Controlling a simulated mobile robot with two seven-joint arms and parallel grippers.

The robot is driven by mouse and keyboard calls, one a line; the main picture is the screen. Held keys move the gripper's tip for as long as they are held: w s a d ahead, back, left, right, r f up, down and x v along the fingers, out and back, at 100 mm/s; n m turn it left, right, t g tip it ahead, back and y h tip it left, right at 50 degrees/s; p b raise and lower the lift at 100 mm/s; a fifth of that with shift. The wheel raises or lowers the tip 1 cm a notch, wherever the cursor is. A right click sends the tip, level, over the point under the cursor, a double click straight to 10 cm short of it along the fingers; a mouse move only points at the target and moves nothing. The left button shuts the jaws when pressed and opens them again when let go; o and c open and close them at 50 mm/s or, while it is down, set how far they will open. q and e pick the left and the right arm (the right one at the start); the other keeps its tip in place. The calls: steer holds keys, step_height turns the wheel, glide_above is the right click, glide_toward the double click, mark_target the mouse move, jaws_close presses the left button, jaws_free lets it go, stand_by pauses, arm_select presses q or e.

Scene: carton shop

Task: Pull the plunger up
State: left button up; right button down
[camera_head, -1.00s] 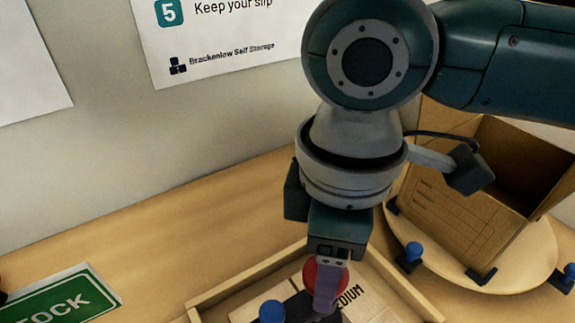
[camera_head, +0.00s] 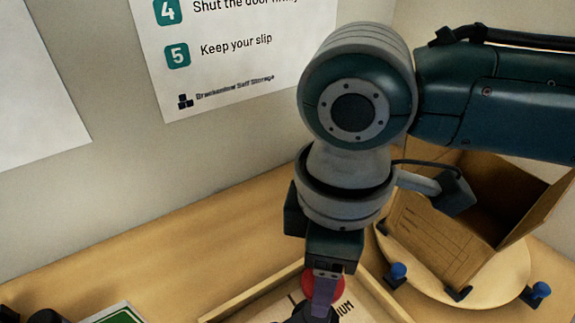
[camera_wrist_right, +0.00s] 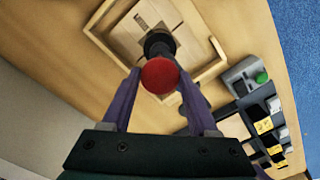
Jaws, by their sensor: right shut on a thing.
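The plunger's round red knob (camera_wrist_right: 160,75) sits on a dark body, seen from above in the right wrist view. It also shows partly in the head view (camera_head: 335,282), behind a purple finger. My right gripper (camera_wrist_right: 150,88) has its two purple fingers on either side of the knob and is shut on it. In the head view my right gripper (camera_head: 323,296) points down at the bottom edge, over the wooden tray (camera_head: 255,289). The plunger's lower part is mostly hidden. My left gripper cannot be made out.
A flat carton (camera_wrist_right: 142,22) lies in the tray. An open carton (camera_head: 425,235) stands on a round board (camera_head: 490,291) with blue-knobbed clamps (camera_head: 398,271) at the right. A green sign (camera_head: 115,315) lies at lower left. Dark bins (camera_wrist_right: 255,120) show in the wrist view.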

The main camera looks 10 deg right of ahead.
steer(key=shift+a+r, duration=0.15)
steer(key=shift+r, duration=0.1)
steer(key=shift+c, duration=2.3)
jaws_free()
steer(key=shift+w, duration=0.1)
steer(key=o, duration=0.3)
step_height(320, 180, up, 10)
steer(key=shift+p, duration=0.4)
steer(key=shift+f, duration=0.1)
